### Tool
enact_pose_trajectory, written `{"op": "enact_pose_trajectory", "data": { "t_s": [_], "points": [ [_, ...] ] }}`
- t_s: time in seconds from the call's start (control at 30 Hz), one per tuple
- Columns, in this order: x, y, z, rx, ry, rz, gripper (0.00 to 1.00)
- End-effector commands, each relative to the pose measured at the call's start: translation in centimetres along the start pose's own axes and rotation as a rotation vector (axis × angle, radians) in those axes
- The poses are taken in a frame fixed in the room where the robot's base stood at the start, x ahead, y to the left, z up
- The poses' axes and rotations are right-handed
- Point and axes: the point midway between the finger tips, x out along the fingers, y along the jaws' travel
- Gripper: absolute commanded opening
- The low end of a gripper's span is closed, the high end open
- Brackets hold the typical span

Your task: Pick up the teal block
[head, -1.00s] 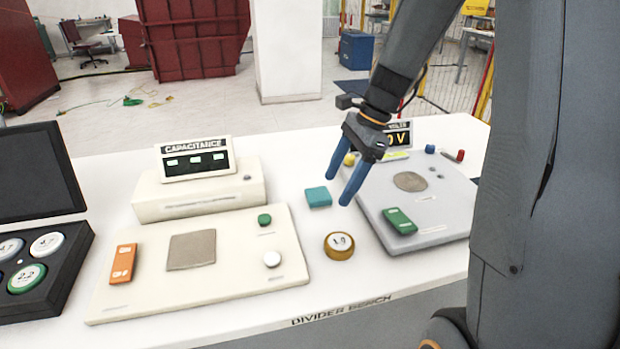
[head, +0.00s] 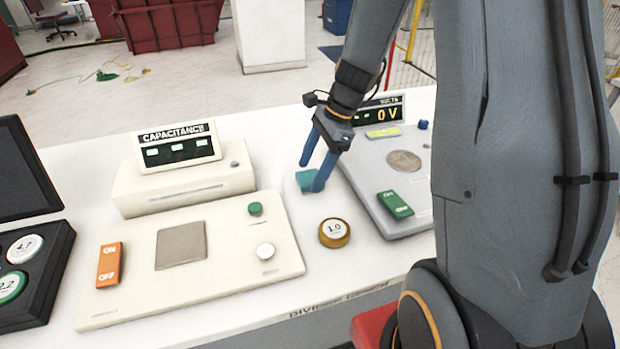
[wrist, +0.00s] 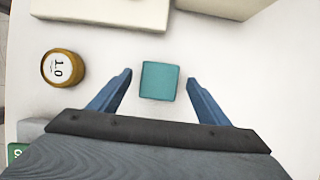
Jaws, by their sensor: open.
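The teal block (head: 306,181) lies on the white bench between the capacitance unit and the grey panel, partly hidden by my gripper in the head view. In the wrist view the teal block (wrist: 160,80) is centred between the two blue fingers, with a gap on each side. My gripper (head: 311,176) is open above the block, its fingers pointing down; it also shows in the wrist view (wrist: 159,75). I cannot tell how far the fingertips are above the bench.
A gold disc marked 1.0 (head: 334,233) stands near the block, left of the fingers in the wrist view. The cream capacitance panel (head: 130,276) is to the left. The grey panel (head: 377,183) with the volt display is to the right. A black case (head: 50,262) is at far left.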

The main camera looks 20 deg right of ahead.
Motion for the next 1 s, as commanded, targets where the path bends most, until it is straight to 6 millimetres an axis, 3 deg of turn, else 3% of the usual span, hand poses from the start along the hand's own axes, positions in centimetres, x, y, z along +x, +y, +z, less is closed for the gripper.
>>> {"op": "enact_pose_trajectory", "data": {
  "t_s": [0.13, 0.37, 0.63, 1.0],
  "points": [
    [1.09, 0.08, 0.03, 0.0, 0.001, 0.002, 0.7],
    [1.21, 0.03, 0.04, -0.001, 0.001, 0.001, 0.7],
    [1.2, 0.04, 0.06, -0.001, 0.001, 0.001, 0.26],
    [0.34, -0.06, 0.4, -0.003, 0.001, -0.002, 0.24]
  ]
}}
